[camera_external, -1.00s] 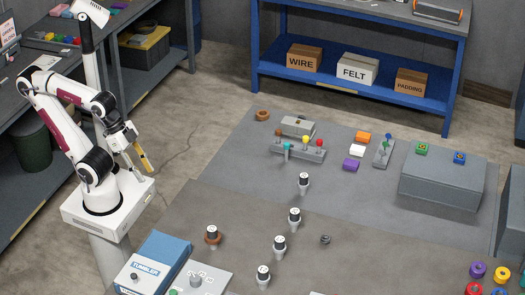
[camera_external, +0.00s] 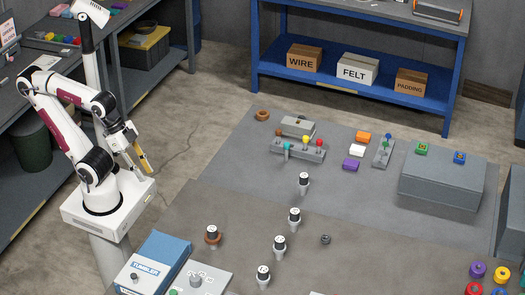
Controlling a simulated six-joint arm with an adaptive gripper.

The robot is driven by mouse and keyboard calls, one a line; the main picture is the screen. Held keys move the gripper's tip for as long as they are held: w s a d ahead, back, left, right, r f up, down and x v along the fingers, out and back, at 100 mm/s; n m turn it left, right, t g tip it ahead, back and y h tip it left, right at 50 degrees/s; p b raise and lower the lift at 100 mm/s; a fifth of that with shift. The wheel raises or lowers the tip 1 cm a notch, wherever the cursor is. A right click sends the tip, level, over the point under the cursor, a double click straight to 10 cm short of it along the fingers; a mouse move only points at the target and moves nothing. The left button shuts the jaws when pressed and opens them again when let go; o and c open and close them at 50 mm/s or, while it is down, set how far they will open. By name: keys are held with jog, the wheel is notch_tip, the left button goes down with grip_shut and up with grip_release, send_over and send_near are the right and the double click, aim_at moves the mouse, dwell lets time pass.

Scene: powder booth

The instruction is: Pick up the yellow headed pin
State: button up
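The yellow headed pin (camera_external: 306,140) stands upright in a grey rack (camera_external: 312,154) near the back of the grey work surface. A red headed pin (camera_external: 319,142) stands to its right, and an orange-brown headed one (camera_external: 279,133) is at the rack's left end. A teal piece (camera_external: 287,148) is at the rack's front left. My gripper (camera_external: 146,168) hangs beside my arm's base at the left, well away from the rack. It is too small to tell whether its fingers are open or shut.
Orange, white and purple blocks (camera_external: 351,165) lie right of the rack. A grey stand with blue and green pins (camera_external: 384,150) is beyond them. A large grey block (camera_external: 440,182) stands at the right. Several black-and-white knobs (camera_external: 294,217) stand in front. A blue tumbler box (camera_external: 155,262) is near my base.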

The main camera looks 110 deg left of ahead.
jog(key=shift+w, duration=0.1)
jog(key=w+a+r+n+t+y, duration=0.1)
jog(key=w+a, duration=0.3)
jog(key=w, duration=0.4)
jog(key=w+a+r+n+t+y, duration=0.1)
jog(key=w+a+r+n, duration=0.1)
jog(key=w+a, duration=0.5)
jog(key=w+a+f+n+t+y, duration=0.1)
jog(key=w+a+f+n+y, duration=0.1)
jog(key=w+a, duration=1.05)
jog(key=n+t+y, duration=0.1)
jog(key=n+y, duration=0.3)
jog(key=y, duration=0.2)
send_near(304, 137)
jog(key=x, duration=0.3)
jog(key=shift+a+r, duration=0.1)
jog(key=shift+x, duration=1.3)
